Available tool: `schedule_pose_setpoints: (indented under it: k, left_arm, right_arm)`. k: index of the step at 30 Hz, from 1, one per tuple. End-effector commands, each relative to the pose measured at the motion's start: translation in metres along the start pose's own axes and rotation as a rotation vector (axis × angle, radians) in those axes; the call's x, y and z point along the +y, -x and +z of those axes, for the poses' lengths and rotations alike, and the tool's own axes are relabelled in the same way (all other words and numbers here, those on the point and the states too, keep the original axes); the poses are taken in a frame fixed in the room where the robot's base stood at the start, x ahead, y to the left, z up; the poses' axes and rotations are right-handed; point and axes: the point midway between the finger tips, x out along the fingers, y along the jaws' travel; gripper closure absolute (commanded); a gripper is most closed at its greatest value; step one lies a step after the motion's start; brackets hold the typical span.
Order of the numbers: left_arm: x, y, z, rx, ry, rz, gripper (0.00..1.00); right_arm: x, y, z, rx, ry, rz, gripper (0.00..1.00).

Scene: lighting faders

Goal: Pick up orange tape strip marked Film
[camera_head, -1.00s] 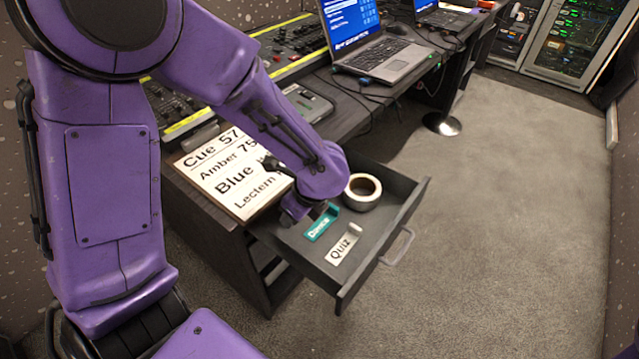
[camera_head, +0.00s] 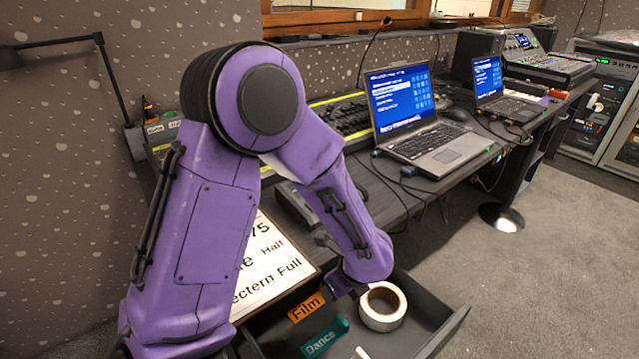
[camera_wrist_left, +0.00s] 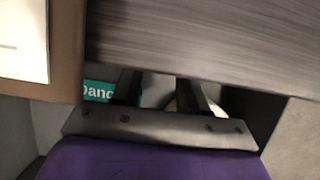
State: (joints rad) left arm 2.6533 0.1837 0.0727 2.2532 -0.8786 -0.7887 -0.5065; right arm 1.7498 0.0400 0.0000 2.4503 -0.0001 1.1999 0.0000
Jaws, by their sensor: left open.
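The orange tape strip marked Film (camera_head: 306,307) lies in the open drawer, near its left side by the desk front. A teal strip marked Dance (camera_head: 325,338) lies just in front of it; part of it shows in the left wrist view (camera_wrist_left: 98,91). My left gripper (camera_head: 342,287) is over the drawer, just right of the Film strip and beside the white tape roll (camera_head: 382,305). Its fingers (camera_wrist_left: 164,92) are apart, with no strip seen held between them. The Film strip is not visible in the left wrist view. My right gripper is not in view.
The desk edge (camera_wrist_left: 200,45) overhangs the drawer close to my left gripper. The drawer's right wall (camera_head: 445,330) bounds the space. A cue sheet (camera_head: 268,262) lies on the desk at left, and a laptop (camera_head: 435,145) stands behind. A white strip (camera_head: 360,353) is cut off at the bottom.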

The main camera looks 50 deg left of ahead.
Motion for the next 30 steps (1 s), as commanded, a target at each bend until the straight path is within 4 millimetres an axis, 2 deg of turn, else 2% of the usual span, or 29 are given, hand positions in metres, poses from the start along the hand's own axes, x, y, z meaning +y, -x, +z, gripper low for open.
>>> schedule_pose_setpoints:
  k: [1, 3, 6, 14, 17, 18, 30]
  left_arm:
    - [0.000, -0.013, 0.000, 0.004, 0.003, 0.003, 0.57]
    - [-0.001, -0.027, 0.003, 0.004, 0.004, 0.003, 0.57]
    - [-0.001, -0.039, 0.003, 0.003, 0.002, 0.001, 0.57]
    - [-0.001, -0.041, 0.004, 0.002, 0.001, -0.002, 0.57]
    - [-0.001, -0.041, 0.004, 0.002, 0.001, -0.002, 0.87]
    - [-0.001, -0.041, 0.004, 0.002, 0.001, -0.002, 1.00]
    - [-0.001, -0.041, 0.004, 0.002, 0.001, -0.002, 1.00]
  right_arm:
    - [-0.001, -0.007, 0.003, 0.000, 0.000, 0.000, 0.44]
    - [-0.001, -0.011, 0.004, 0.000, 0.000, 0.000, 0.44]
    - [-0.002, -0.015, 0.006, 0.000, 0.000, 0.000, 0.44]
    - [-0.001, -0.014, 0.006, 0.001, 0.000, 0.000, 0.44]
    - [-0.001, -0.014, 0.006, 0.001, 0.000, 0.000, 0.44]
    - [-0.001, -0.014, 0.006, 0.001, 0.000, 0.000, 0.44]
    - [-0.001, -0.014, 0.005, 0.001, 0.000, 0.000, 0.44]
